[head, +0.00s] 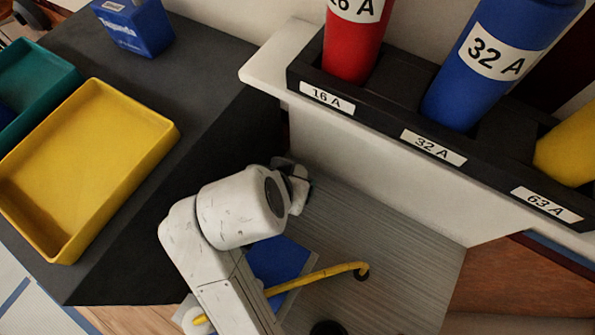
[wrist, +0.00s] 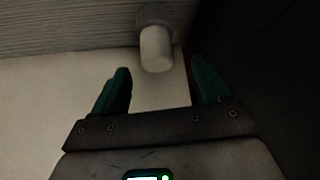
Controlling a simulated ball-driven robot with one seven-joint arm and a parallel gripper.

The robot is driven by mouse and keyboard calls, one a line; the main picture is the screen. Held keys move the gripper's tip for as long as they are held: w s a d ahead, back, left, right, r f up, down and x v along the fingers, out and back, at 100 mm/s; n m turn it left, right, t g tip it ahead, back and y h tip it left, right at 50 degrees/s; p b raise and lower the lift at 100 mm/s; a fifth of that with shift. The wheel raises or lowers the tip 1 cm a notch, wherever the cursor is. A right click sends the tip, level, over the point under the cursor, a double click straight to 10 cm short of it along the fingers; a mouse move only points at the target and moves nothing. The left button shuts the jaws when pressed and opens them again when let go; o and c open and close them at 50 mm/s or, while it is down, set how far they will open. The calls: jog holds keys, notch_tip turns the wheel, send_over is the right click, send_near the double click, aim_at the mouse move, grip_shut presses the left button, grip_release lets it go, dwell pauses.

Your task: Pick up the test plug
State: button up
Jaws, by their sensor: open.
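In the wrist view, a short pale cylinder with a wider grey collar (wrist: 156,48), which looks like the test plug, lies just beyond the fingertips, roughly centred across the gap. My gripper (wrist: 162,78) is open, with one teal finger to each side and nothing held between them. The dim light makes the remaining distance to the plug hard to judge. In the head view, my own white arm hides most of the gripper, and I cannot make out the plug there.
A black rack (head: 395,125) on a white ledge holds red (head: 350,50), blue (head: 480,85) and yellow (head: 570,155) cylinders. A yellow tray (head: 135,108), a teal tray (head: 50,75) and a blue box (head: 140,28) stand on the dark bench (head: 190,75).

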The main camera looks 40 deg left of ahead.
aim_at(297, 173)
jog(key=x, duration=0.2)
jog(key=p+x, duration=0.1)
jog(key=x, duration=0.1)
jog(key=shift+w, duration=0.5)
jog(key=shift+w+a+f, duration=0.1)
jog(key=shift+w+f, duration=0.15)
jog(key=shift+f, duration=0.15)
jog(key=shift+c, duration=0.3)
jog(key=c, duration=1.1)
jog(key=shift+r, duration=0.1)
jog(key=shift+c, duration=0.2)
